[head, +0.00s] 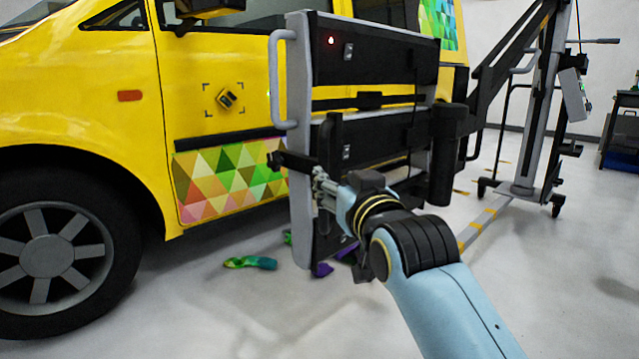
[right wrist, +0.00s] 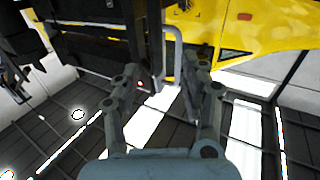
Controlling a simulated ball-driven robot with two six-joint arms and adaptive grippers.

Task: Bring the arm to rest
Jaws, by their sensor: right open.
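My right arm comes in from the lower right in the head view. Its gripper (head: 312,178) is in front of the lower part of a black and grey panelled unit. In the right wrist view the gripper (right wrist: 163,84) has its two fingers spread apart with nothing held between them. A grey handle (right wrist: 172,45) of the unit shows beyond and between the fingers; I cannot tell how far off it is. The same handle shows in the head view (head: 275,80), above the gripper. My left gripper is not in view.
A yellow van (head: 230,60) with a colourful triangle wrap (head: 225,180) stands behind the black unit (head: 375,60). Crumpled green and purple scraps (head: 250,262) lie on the floor. A wheeled stand (head: 525,150) is at the right. The floor at the lower right is clear.

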